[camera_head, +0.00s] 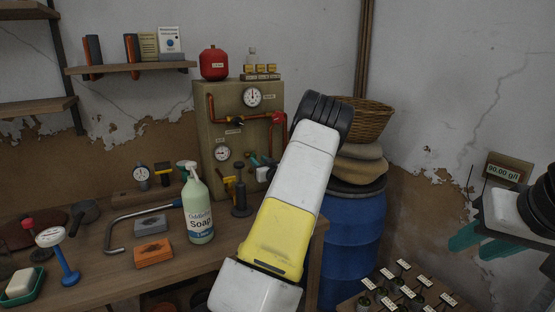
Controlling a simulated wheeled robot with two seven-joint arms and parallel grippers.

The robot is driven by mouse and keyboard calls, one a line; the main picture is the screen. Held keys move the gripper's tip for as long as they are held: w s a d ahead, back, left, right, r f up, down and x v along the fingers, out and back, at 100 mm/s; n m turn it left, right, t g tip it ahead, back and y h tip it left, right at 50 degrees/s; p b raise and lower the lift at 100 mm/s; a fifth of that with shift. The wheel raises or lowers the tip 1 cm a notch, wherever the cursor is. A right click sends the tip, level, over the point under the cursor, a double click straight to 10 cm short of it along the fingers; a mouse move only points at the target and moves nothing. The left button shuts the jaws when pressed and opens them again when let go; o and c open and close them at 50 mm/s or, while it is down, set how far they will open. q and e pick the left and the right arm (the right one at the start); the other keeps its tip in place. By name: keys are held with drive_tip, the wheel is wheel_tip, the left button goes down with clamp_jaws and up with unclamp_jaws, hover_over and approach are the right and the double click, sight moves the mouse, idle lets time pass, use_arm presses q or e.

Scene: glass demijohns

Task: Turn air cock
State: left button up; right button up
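The olive panel (203,140) stands on the workbench and carries copper pipe, two round gauges and small valve fittings. A red knob (277,117) sits on the pipe at upper right, and a yellow handle (230,184) is low on the panel. I cannot tell which fitting is the air cock. My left arm crosses in front of the panel's right side. The teal fingertips of my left gripper (262,161) show by the lower right of the panel, partly hidden; their grip is unclear. My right gripper (479,240) is at the right edge, teal fingers apart, away from the panel.
A soap spray bottle (198,212) stands on the bench before the panel. An orange block (154,252), a grey block (151,225), a bent metal rod (112,235) and a blue-based gauge (66,262) lie left. A blue barrel (352,235) stands right of the bench.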

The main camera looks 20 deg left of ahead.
sight(255, 157)
use_arm(q)
drive_tip(key=shift+x, duration=1.9)
clamp_jaws()
